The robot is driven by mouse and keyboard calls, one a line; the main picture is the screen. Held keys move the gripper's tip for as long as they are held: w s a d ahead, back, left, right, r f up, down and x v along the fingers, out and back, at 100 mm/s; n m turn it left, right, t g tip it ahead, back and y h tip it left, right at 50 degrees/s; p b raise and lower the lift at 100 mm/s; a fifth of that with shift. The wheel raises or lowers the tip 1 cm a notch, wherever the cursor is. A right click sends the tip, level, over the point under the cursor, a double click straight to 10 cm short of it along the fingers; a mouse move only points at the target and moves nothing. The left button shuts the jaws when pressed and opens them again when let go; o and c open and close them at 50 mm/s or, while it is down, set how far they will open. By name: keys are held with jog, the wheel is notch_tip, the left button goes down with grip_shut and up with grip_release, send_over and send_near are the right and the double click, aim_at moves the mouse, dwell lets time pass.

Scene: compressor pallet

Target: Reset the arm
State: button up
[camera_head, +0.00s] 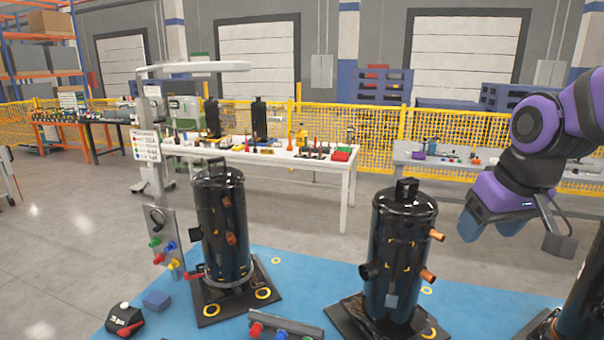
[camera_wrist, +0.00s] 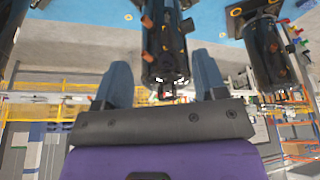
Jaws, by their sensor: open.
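My purple arm comes in from the right in the head view. My gripper (camera_head: 478,229) points downward there, to the right of the middle black compressor (camera_head: 399,250) and apart from it. In the wrist view my gripper (camera_wrist: 160,85) shows two blue-grey fingers spread wide, with nothing held between them. That view is upside down, and a black compressor (camera_wrist: 164,45) with copper stubs appears beyond the gap between the fingers. Another black compressor (camera_head: 222,225) stands upright at the left on the pallet. Whether the fingertips touch anything is not visible, but they look free in the air.
The blue pallet top (camera_head: 290,275) bears the compressors on black base plates. A third compressor (camera_head: 580,305) is cut off at the right edge. A workbench (camera_head: 345,175) stands behind.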

jog(key=s+d+r+m+t, duration=0.1)
jog(key=s+r, duration=0.3)
jog(key=s, duration=0.7)
jog(key=shift+s+d+r, duration=0.15)
jog(key=shift+s+d, duration=0.05)
jog(key=shift+s, duration=0.1)
